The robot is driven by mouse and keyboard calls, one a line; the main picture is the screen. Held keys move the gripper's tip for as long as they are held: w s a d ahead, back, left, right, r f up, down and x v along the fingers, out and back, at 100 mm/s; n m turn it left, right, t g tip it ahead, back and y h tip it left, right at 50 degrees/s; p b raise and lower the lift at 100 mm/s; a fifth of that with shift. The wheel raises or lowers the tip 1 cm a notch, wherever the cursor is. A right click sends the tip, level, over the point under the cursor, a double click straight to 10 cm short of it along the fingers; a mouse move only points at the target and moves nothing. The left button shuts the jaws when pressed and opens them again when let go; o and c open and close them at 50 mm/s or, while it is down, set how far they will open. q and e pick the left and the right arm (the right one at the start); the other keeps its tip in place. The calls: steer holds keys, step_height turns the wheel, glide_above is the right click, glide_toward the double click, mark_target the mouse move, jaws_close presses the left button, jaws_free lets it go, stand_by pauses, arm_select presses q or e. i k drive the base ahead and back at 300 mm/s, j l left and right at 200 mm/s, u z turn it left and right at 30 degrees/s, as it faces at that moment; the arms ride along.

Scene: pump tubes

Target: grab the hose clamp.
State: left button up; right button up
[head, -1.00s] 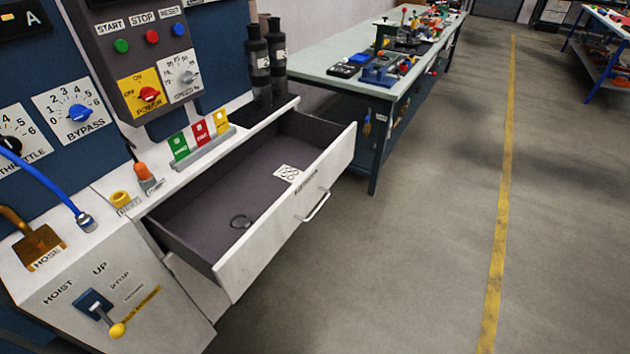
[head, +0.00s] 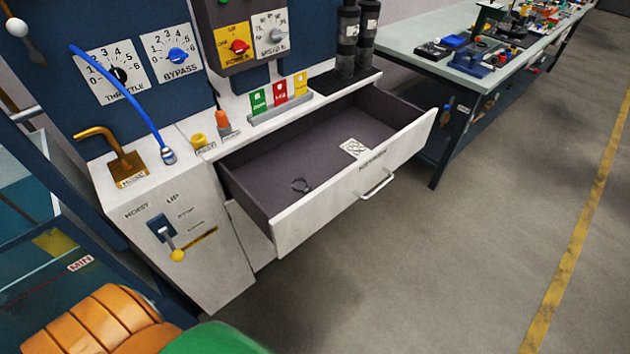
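The hose clamp (head: 301,185) is a small dark ring with a little tab. It lies on the dark floor of the open drawer (head: 372,180), near the drawer's front left part. Nothing covers it. Neither of my grippers shows in the head view, so I cannot see whether they are open or shut.
The drawer's handle (head: 377,184) sticks out in front. A hoist lever (head: 177,254) and a blue hose (head: 130,95) are at the left. A workbench (head: 440,45) stands behind right.

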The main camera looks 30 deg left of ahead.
mark_target(307, 189)
steer(key=l+u, duration=0.3)
steer(key=u, duration=0.15)
steer(key=l+u, duration=0.45)
steer(key=j, duration=0.1)
